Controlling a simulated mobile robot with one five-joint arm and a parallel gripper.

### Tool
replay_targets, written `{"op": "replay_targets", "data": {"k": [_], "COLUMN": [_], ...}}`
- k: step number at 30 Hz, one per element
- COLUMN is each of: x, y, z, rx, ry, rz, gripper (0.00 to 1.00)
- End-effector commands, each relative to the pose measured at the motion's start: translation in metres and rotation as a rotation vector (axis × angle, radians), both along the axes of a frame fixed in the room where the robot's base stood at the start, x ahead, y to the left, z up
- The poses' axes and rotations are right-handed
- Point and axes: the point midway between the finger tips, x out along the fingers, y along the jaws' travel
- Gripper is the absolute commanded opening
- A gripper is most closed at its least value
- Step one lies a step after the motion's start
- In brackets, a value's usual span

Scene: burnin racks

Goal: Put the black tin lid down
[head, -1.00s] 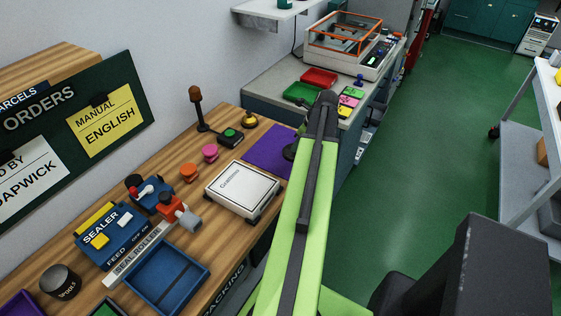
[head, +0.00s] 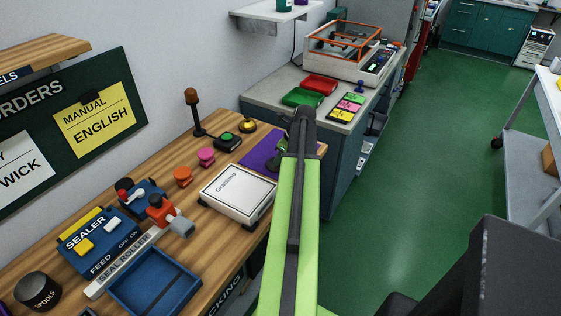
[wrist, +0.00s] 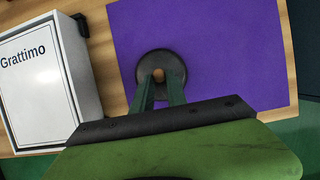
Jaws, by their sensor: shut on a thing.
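The black tin lid (wrist: 143,68) is a dark round disc with a lighter spot at its middle, seen in the wrist view. My gripper (wrist: 161,88) is shut on it, with both green fingers meeting at its knob. The lid is over the purple mat (wrist: 215,55), near the mat's left side; I cannot tell whether it touches the mat. In the head view my arm hides most of the gripper and lid, beside the purple mat (head: 259,152).
A white Grattimo box (head: 237,194) stands left of the mat and also shows in the wrist view (wrist: 42,85). A green button box (head: 228,142) and brass bell (head: 248,125) are behind. The mat right of the lid is clear.

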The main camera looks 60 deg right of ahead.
Motion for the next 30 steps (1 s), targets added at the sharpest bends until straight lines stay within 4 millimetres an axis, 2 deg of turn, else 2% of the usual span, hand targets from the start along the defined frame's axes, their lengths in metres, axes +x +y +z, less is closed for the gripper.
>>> {"op": "replay_targets", "data": {"k": [5, 6, 10, 22, 26, 30], "x": [0.000, 0.000, -0.001, -0.001, -0.006, -0.017], "y": [0.000, 0.000, 0.000, -0.001, 0.000, -0.001], "z": [-0.004, -0.002, -0.002, 0.004, 0.020, 0.047], "rx": [0.000, 0.000, 0.000, 0.000, 0.000, 0.001], "ry": [0.000, 0.000, 0.000, 0.000, 0.000, 0.000], "rz": [0.000, 0.000, -0.001, -0.001, -0.002, -0.004], "gripper": [0.00, 0.23, 0.40, 0.40, 0.40, 0.40]}}
